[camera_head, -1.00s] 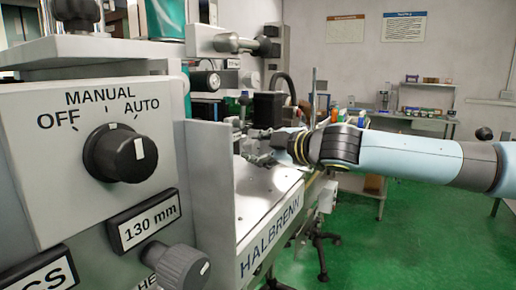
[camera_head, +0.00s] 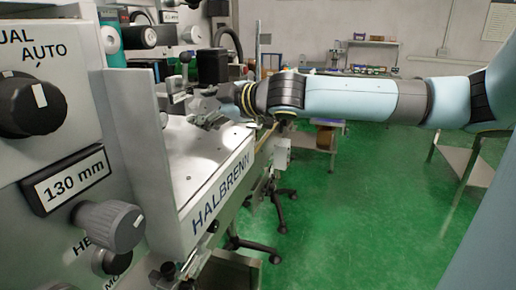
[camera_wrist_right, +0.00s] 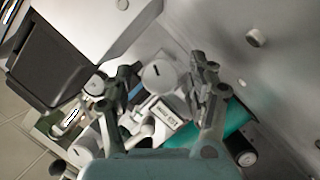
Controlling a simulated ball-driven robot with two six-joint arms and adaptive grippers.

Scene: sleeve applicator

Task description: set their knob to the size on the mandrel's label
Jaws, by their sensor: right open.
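My right gripper (camera_head: 198,106) is over the white HALBRENN-marked deck in the head view. In the right wrist view its two fingers (camera_wrist_right: 165,88) are spread apart with nothing between the tips. Beyond them, in that view, lie a round pale knob (camera_wrist_right: 158,75) with a dark mark and a small white label (camera_wrist_right: 160,113), whose print is too small to read surely. In the head view a plate reading 130 mm (camera_head: 72,181) is on the front panel. A grey knob (camera_head: 110,226) sits below it and a black mode knob (camera_head: 35,104) above. My left gripper is out of view.
An upright pale plate (camera_head: 128,165) stands between the front panel and the deck (camera_head: 190,165). A black block (camera_head: 212,66) rises behind the gripper. A teal roll (camera_wrist_right: 220,122) lies beside the right finger in the wrist view. Green floor is open at the right.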

